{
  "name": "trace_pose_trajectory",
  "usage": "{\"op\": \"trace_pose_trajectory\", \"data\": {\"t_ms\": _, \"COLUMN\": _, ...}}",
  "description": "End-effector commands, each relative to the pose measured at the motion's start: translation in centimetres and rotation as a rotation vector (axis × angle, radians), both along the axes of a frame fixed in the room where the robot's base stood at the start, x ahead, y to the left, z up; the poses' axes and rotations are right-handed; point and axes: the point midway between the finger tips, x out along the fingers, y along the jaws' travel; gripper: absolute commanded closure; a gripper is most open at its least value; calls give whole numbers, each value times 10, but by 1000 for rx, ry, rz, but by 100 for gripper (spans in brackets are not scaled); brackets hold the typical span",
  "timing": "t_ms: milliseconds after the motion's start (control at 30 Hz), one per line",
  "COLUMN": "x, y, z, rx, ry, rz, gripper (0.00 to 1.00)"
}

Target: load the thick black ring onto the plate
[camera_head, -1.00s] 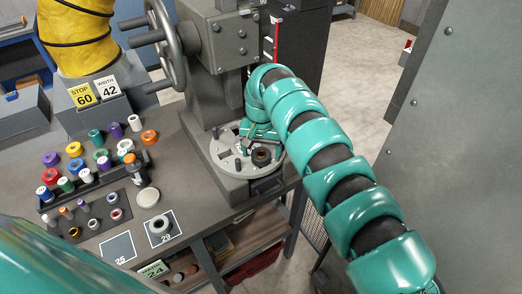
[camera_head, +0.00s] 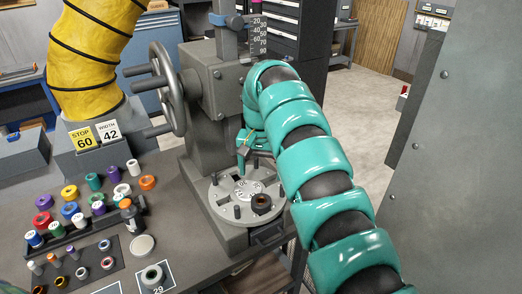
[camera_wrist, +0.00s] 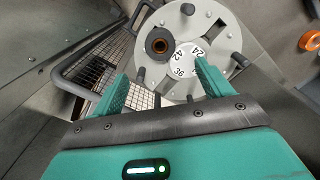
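The thick black ring (camera_head: 261,201) lies flat on the round grey plate (camera_head: 226,208), near its front right edge. In the wrist view the ring (camera_wrist: 149,45) has a brownish inner face. I cannot tell whether a peg stands inside it. The plate (camera_wrist: 217,20) carries several dark upright pegs and a white numbered disc (camera_wrist: 184,60) at its centre. My gripper (camera_head: 247,152) is above the plate, apart from the ring. In the wrist view its two fingers (camera_wrist: 163,84) are spread, with nothing held between them.
A handwheel (camera_head: 165,88) and grey press column stand behind the plate. Several coloured rings and spools (camera_head: 72,212) crowd the bench at left, with a dark bottle (camera_head: 131,217) and a square marked 29 (camera_head: 157,289). A yellow hose (camera_head: 88,55) rises at the back left.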

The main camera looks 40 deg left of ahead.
Motion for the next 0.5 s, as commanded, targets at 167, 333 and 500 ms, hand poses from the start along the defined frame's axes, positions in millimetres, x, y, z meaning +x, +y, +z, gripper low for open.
{"op": "trace_pose_trajectory", "data": {"t_ms": 167, "x": -2, "y": 1, "z": 32, "rx": 0, "ry": 1, "rz": 2, "gripper": 22}}
{"op": "trace_pose_trajectory", "data": {"t_ms": 333, "x": 0, "y": -1, "z": 52, "rx": -2, "ry": 2, "rz": 0, "gripper": 22}}
{"op": "trace_pose_trajectory", "data": {"t_ms": 500, "x": 0, "y": -1, "z": 61, "rx": -1, "ry": 2, "rz": 0, "gripper": 22}}
